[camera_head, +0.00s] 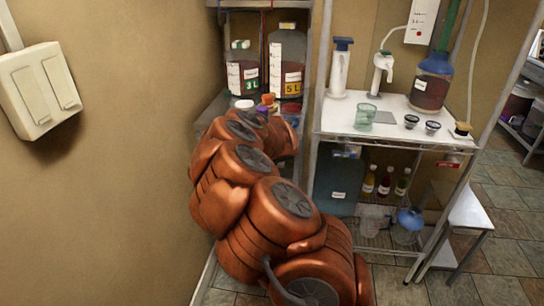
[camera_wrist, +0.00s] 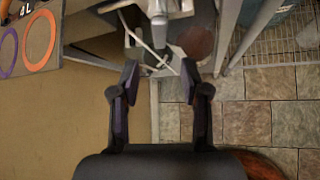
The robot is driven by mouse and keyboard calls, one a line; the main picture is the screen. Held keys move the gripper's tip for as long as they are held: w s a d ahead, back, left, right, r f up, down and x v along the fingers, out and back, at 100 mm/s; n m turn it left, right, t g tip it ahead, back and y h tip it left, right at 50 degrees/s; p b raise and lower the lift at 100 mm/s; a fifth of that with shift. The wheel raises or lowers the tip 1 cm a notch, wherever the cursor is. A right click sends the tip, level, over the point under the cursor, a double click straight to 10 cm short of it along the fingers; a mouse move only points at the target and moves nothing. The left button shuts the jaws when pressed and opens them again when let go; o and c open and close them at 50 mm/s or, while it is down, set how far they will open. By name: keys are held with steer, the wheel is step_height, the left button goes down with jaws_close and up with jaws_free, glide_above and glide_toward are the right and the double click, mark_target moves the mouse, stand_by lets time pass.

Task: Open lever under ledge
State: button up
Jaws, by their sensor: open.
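In the wrist view, my gripper (camera_wrist: 159,78) is open, with its two dark fingers apart and nothing held between them. Just beyond the fingertips, near the top middle, is a pale grey upright part (camera_wrist: 158,30) that looks like a tap or lever, with a thin whitish bar (camera_wrist: 144,45) slanting across it. The fingertips appear short of it; I cannot tell whether either touches it. In the head view, my copper arm reaches into the narrow left shelf unit (camera_head: 312,70) and hides my gripper and whatever lies below the ledge.
Two labelled jugs, 3 L (camera_head: 243,77) and 5 L (camera_head: 286,65), stand on the left shelf. A white-topped table (camera_head: 340,118) with a glass beaker (camera_head: 365,117) and a blue-collared bottle (camera_head: 431,82) stands to the right. The wall (camera_head: 110,170) is close on the left.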

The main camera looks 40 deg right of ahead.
steer(key=shift+v, duration=0.85)
